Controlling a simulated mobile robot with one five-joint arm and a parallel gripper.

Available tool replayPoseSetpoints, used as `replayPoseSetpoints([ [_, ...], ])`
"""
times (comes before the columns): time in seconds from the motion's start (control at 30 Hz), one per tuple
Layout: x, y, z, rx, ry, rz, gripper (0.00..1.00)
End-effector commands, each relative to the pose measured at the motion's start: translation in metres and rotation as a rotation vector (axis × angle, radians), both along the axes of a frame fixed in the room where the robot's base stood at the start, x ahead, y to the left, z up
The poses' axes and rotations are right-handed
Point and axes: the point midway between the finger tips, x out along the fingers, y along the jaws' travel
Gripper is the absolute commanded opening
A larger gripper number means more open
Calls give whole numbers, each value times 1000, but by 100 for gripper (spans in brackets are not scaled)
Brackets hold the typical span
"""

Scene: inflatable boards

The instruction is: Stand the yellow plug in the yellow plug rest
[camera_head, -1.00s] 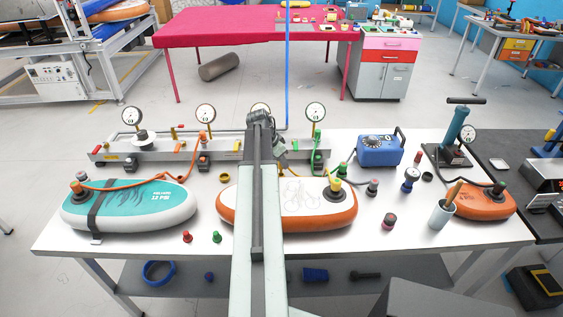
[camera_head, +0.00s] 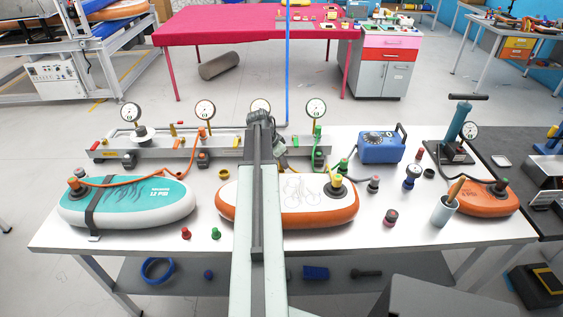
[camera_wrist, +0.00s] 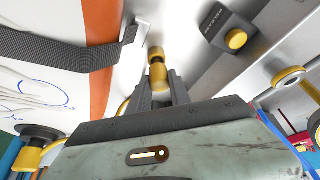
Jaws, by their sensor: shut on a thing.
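My gripper (camera_wrist: 158,88) is shut on the yellow plug (camera_wrist: 158,76), a small yellow piece held between the dark fingers in the wrist view. In the head view my arm hides the gripper's fingertips and the plug. A small yellow ring (camera_head: 224,174), which looks like the yellow plug rest, lies on the white table behind the gap between the two boards, left of my arm. It appears empty, and I see it apart from my arm. I cannot tell for sure whether it shows in the wrist view.
The white and orange board (camera_head: 300,215) lies under my arm, with a yellow-topped valve (camera_head: 336,184). The manifold (camera_head: 165,150) with gauges and hoses runs behind. A teal board (camera_head: 150,200) is at left, a blue pump box (camera_head: 380,150) at right. A dark block with a yellow cap (camera_wrist: 237,40) is near my gripper.

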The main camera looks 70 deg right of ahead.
Motion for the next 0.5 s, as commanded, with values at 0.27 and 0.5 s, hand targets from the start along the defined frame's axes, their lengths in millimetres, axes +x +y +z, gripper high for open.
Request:
replayPoseSetpoints([
  [0.27,0,0,-8,0,0,0,0],
  [0.5,0,0,-12,0,0,0,32],
])
